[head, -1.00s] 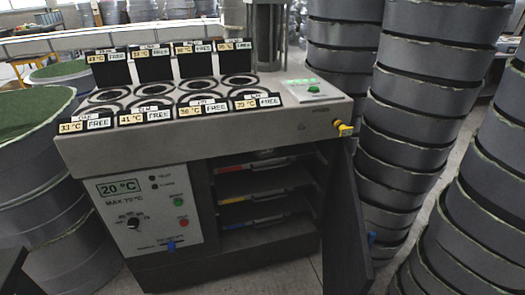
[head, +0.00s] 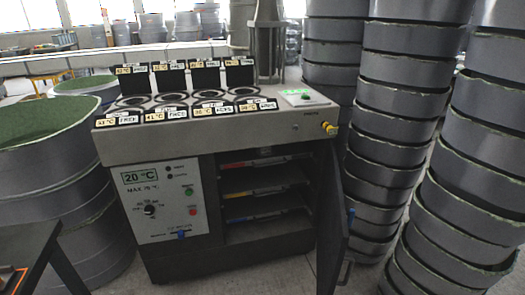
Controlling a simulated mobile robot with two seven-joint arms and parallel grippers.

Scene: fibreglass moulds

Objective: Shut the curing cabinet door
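The curing cabinet (head: 165,200) is a grey unit ahead of me with a control panel reading 20 °C on its left front. Its dark door (head: 331,220) is hinged at the right side and stands open, swung out toward me. A blue part shows on the door's right face, and a dark handle (head: 347,268) shows low at its edge. Inside the open compartment (head: 262,195) are shelves with red, yellow and blue marked items. Neither of my grippers is in view.
Tall stacks of grey round moulds (head: 400,110) stand close to the right of the door. Large drums with green tops (head: 45,140) stand on the left. A dark table (head: 30,240) is at the lower left. Bare floor shows in front of the cabinet.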

